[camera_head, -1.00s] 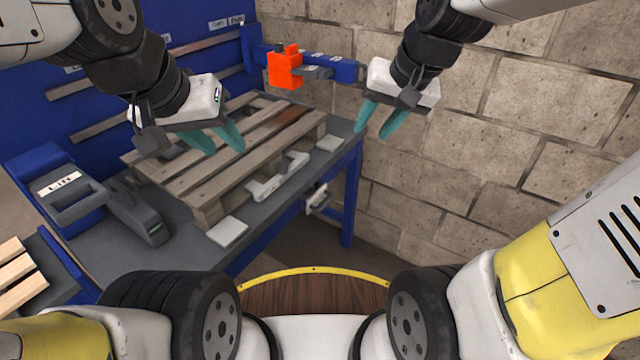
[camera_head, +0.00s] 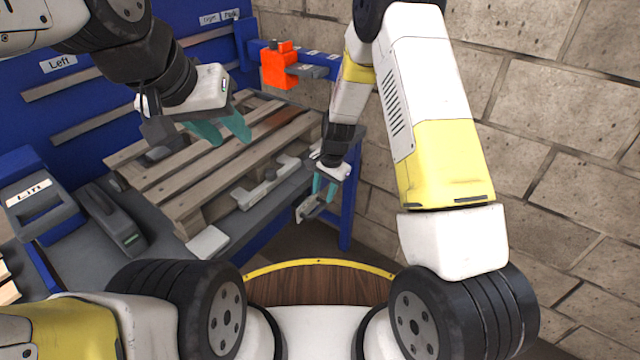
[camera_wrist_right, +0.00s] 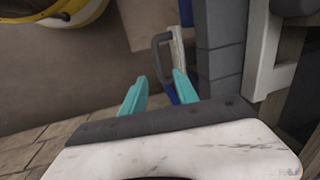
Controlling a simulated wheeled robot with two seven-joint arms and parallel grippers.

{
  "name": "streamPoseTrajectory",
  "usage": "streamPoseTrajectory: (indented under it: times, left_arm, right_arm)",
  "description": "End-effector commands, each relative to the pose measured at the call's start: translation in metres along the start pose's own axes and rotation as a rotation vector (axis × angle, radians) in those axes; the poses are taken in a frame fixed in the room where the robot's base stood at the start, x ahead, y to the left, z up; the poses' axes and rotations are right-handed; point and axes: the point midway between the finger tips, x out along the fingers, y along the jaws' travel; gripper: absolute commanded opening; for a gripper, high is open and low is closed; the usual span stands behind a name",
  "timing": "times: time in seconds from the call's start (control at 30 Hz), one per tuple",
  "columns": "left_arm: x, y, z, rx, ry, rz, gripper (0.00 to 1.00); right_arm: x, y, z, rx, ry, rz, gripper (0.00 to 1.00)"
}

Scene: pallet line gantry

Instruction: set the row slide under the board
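A wooden pallet (camera_head: 180,188) lies on the grey bench; one plank has a darker red-brown stretch (camera_head: 283,119) near its far end. An orange block (camera_head: 279,66) sits on a blue beam with small pale labels behind the pallet; no readable label names the row slide. A grey-and-white handle piece (camera_head: 309,207) hangs at the bench's front edge. My right gripper (camera_head: 325,186) is just above it; in the right wrist view the open fingertips (camera_wrist_right: 160,86) stand either side of the near end of the handle loop (camera_wrist_right: 160,44). My left gripper (camera_head: 222,130) is open and empty above the pallet.
A grey bracket (camera_head: 265,184) and a pale plate (camera_head: 207,242) lie along the bench's front. A block wall (camera_head: 560,130) closes the right side.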

Motion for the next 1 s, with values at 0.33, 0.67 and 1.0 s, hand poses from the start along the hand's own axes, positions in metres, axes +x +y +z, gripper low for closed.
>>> streamPoseTrajectory:
  times: [0.33, 0.67, 1.0]
  left_arm:
    - [0.0, 0.0, 0.0, 0.0, 0.0, 0.0, 0.36]
    - [0.0, 0.0, 0.0, 0.0, 0.0, 0.0, 0.36]
    - [0.0, 0.0, 0.0, 0.0, 0.0, 0.0, 0.36]
  right_arm:
    - [0.054, 0.001, 0.001, -0.001, -0.002, 0.002, 0.36]
    - [0.072, 0.001, 0.0, -0.001, -0.001, 0.001, 0.36]
    - [0.071, 0.001, 0.0, -0.001, -0.001, 0.001, 0.0]
